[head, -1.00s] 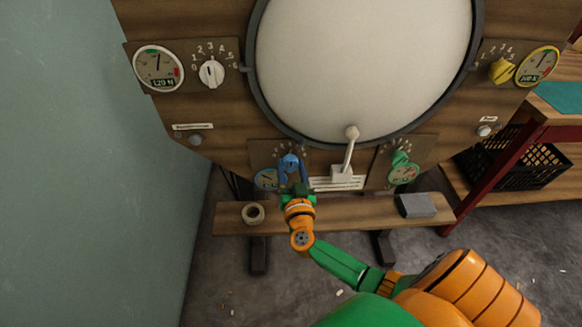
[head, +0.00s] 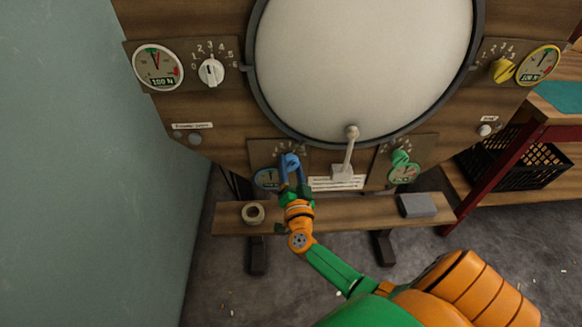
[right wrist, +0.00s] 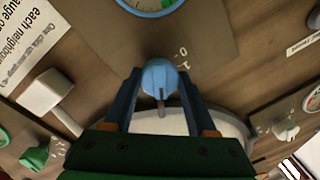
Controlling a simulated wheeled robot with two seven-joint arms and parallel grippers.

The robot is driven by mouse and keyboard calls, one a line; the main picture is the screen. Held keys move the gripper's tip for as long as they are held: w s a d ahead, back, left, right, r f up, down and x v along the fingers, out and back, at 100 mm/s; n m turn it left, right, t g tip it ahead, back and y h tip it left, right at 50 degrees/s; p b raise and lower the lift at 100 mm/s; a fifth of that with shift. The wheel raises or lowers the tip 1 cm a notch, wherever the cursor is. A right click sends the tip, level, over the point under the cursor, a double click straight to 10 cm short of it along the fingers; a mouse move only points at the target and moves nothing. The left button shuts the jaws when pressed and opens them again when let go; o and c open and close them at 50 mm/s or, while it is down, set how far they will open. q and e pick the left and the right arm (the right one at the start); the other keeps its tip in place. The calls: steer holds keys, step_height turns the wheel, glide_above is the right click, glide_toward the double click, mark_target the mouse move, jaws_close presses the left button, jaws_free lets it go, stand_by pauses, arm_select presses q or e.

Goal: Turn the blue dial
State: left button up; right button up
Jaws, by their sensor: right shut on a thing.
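The blue dial (head: 289,160) sits on a wooden panel below the large round drum head. My right gripper (head: 291,169) reaches up to it from below and is shut on it. In the right wrist view the dial (right wrist: 160,76) is between the two blue fingers, with a dark bar pointing toward the gripper; the numbers 0 and 1 show beside it. The blue-rimmed gauge (head: 267,177) is left of the dial, partly visible. My left gripper is not in view.
A white dial (head: 211,71) with a white gauge (head: 158,67) is upper left. A yellow dial (head: 502,70) is upper right, a green dial (head: 400,158) lower right. A white lever (head: 349,150) stands right of the gripper. A shelf below holds a tape roll (head: 253,213) and grey block (head: 417,205).

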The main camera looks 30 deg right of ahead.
steer(key=shift+f, duration=0.15)
steer(key=o, duration=1.4)
steer(key=shift+c, duration=0.2)
steer(key=p+v, duration=0.1)
steer(key=v, duration=0.6)
steer(key=shift+s, duration=0.1)
